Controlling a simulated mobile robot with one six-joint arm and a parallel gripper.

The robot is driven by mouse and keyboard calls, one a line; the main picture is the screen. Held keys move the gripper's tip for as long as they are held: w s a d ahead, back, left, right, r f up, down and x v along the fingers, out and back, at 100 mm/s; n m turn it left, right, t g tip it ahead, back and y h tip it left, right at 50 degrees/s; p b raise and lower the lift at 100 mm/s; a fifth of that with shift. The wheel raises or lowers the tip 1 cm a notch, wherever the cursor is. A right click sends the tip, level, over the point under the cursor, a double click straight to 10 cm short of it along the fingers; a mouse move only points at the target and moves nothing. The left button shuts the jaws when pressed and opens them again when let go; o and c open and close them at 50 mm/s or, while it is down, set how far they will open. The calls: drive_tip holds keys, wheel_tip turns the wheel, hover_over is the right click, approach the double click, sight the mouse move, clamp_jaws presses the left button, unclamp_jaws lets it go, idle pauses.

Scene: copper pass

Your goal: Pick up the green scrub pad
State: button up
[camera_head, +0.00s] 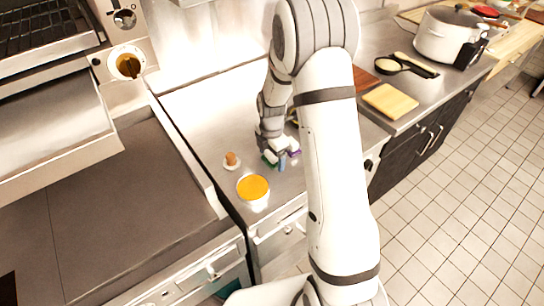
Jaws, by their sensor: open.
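The green scrub pad (268,161) shows as a small dark green patch on the steel counter, at the lower left of my gripper. My gripper (277,155) points down over the counter, open, with its fingers right at the pad. Most of the pad is hidden by the gripper, and I cannot tell whether the fingers touch it. A small blue thing (282,165) and a purple thing (295,153) show close beside the gripper.
A yellow board (391,101), spoons (405,64) and a white pot (446,38) are farther right. Open steel counter (205,110) lies behind.

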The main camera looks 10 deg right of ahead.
drive_tip(key=shift+c, duration=0.5)
drive_tip(key=c, duration=1)
wheel_tip(320, 180, up, 10)
drive_tip(key=shift+r+b, duration=0.1)
drive_tip(key=shift+b, duration=0.95)
